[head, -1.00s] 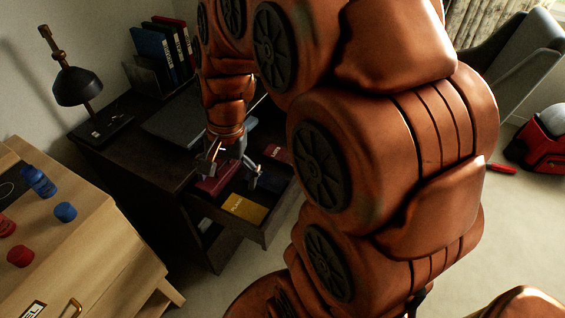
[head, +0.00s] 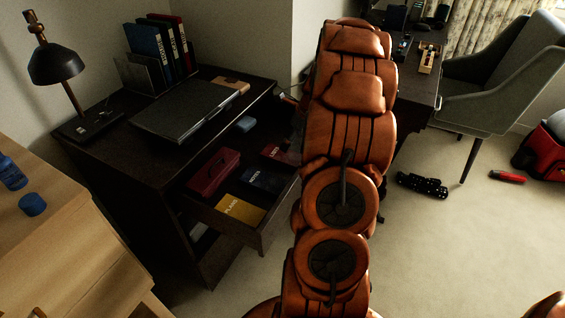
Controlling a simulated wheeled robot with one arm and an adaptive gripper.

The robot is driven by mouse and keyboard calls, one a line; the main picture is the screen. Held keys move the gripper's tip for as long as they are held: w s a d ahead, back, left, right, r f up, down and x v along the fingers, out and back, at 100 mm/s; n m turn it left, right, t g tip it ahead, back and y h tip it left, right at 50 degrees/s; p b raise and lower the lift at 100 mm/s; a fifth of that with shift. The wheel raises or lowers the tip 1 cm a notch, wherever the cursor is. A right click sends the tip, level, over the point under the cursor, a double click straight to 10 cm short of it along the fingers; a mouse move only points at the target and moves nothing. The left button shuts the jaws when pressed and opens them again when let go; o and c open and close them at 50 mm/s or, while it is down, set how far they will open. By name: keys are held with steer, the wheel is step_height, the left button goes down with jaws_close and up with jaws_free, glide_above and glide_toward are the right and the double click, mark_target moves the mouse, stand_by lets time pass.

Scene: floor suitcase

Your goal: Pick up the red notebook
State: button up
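A dark red notebook (head: 273,152) with pale lettering lies in the open drawer (head: 226,226) of the dark desk, near the drawer's right end. My arm stands just to the right of it in the head view. A red box-like case (head: 213,172) lies to its left in the same drawer. A dark blue notebook (head: 263,181) and a yellow notebook (head: 240,210) lie nearer the front. My gripper is not visible; my arm reaches up and away, and its end is hidden.
A closed laptop (head: 190,110), a black lamp (head: 57,65) and upright binders (head: 146,45) stand on the dark desk. A grey chair (head: 490,85), a black object (head: 422,185) and a red tool (head: 507,177) are at right. Carpet between is mostly clear.

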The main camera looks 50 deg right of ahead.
mark_target(283, 155)
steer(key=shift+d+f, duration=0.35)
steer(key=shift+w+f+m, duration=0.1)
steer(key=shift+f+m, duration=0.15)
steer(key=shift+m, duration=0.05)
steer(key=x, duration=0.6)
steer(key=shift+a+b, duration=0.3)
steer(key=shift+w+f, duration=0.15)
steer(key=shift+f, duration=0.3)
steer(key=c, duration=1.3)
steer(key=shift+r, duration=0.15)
